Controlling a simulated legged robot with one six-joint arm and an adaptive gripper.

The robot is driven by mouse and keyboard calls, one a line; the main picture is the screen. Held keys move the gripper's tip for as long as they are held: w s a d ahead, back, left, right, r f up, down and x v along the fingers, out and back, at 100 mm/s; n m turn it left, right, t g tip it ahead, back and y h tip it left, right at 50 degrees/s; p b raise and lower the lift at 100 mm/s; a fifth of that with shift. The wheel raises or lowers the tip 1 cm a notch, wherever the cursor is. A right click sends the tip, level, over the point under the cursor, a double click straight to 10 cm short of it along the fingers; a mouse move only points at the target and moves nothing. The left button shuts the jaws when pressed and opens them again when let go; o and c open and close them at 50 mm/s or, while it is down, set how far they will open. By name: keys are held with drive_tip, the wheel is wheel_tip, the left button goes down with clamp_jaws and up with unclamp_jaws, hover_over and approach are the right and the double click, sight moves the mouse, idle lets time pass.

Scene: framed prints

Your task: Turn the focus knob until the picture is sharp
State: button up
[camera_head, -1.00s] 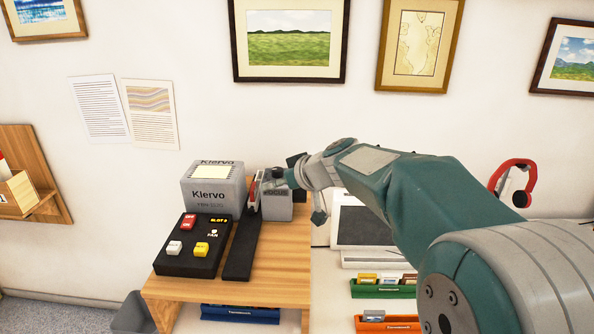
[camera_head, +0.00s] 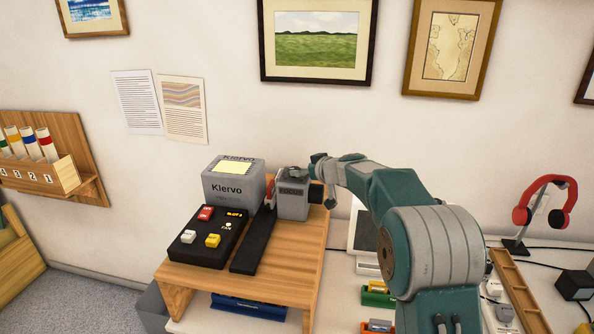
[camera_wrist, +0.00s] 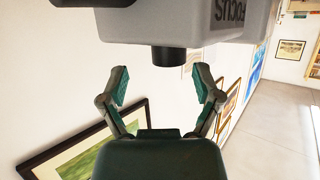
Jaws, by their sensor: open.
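The grey box marked FOCUS (camera_head: 292,200) stands on the wooden stand, right of the grey Kiervo unit (camera_head: 235,186). In the wrist view the FOCUS box (camera_wrist: 190,20) fills the top, and a short black knob (camera_wrist: 168,56) sticks out of it toward my gripper (camera_wrist: 160,88). My gripper is open and empty. Its two green-padded fingers sit either side of the knob's line, apart from it. In the head view my wrist is at the box's back right and the knob is not clear. I cannot tell which picture the knob focuses.
A black control panel (camera_head: 206,238) with red, white and yellow buttons lies in front of the Kiervo unit, beside a black bar (camera_head: 254,240). A framed landscape (camera_head: 316,40) hangs above. Red headphones (camera_head: 545,200) on a stand and small trays are at right.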

drive_tip(key=shift+w+a+f, duration=0.1)
drive_tip(key=shift+w+f, duration=0.1)
drive_tip(key=shift+w, duration=0.25)
drive_tip(key=shift+w+a+f, duration=0.1)
drive_tip(key=shift+w+a, duration=0.05)
drive_tip(key=a, duration=0.2)
drive_tip(key=shift+w+a+f, duration=0.1)
drive_tip(key=shift+a+f, duration=0.05)
drive_tip(key=shift+a, duration=0.3)
drive_tip(key=shift+c, duration=0.6)
drive_tip(key=shift+d, duration=0.6)
drive_tip(key=c, duration=1)
drive_tip(key=shift+d, duration=0.2)
clamp_jaws()
drive_tip(key=shift+a, duration=0.2)
drive_tip(key=shift+h, duration=0.4)
